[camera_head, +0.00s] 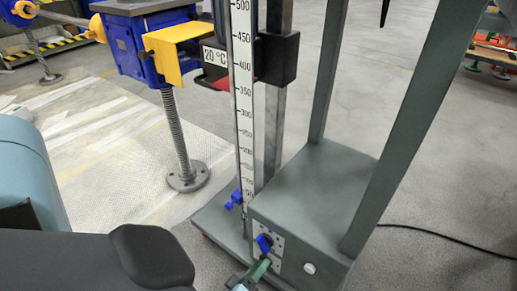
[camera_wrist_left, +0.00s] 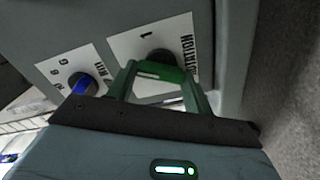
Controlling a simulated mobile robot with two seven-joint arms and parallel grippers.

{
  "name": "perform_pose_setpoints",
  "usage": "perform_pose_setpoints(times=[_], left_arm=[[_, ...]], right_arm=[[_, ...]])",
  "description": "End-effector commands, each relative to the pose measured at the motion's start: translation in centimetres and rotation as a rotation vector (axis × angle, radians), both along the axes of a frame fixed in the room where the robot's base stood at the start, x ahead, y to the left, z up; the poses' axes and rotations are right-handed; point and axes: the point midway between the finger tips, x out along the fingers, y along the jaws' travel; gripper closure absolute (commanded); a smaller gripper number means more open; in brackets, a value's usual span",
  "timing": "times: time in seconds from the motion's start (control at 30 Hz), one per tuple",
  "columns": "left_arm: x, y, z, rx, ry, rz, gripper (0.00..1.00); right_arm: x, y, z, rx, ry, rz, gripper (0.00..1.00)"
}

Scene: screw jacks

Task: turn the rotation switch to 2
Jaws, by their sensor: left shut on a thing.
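The rotation switch (camera_wrist_left: 160,57) is a dark round knob on a white plate (camera_wrist_left: 122,50) marked "ROTATION" with a "1" beside it, in the left wrist view. My left gripper (camera_wrist_left: 160,76) has green fingers, one on each side of the knob, and is shut on it. Part of the knob is hidden by the fingers. Which way the knob points is not clear. In the head view the left gripper (camera_head: 258,270) is at the front of the grey box (camera_head: 315,190), hiding the switch. My right gripper is not in view.
A blue knob (camera_wrist_left: 83,85) on a second white plate (camera_wrist_left: 56,72) sits close beside the switch; it also shows in the head view (camera_head: 264,243). A tall scale (camera_head: 243,100) and grey posts rise above. A black cable (camera_head: 440,238) lies on the floor.

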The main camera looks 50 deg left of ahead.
Motion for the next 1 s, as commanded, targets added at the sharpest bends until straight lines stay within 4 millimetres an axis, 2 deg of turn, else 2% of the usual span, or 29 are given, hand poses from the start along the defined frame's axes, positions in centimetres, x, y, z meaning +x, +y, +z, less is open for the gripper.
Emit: perform_pose_setpoints(times=[0.5,1.0], left_arm=[[-0.1,0.0,-0.3,-0.386,-0.091,-0.001,0.72],[-0.1,-0.1,-0.2,-0.500,-0.118,-0.001,0.72]], right_arm=[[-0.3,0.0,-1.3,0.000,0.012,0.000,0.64],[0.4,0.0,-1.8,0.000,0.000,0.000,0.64]])
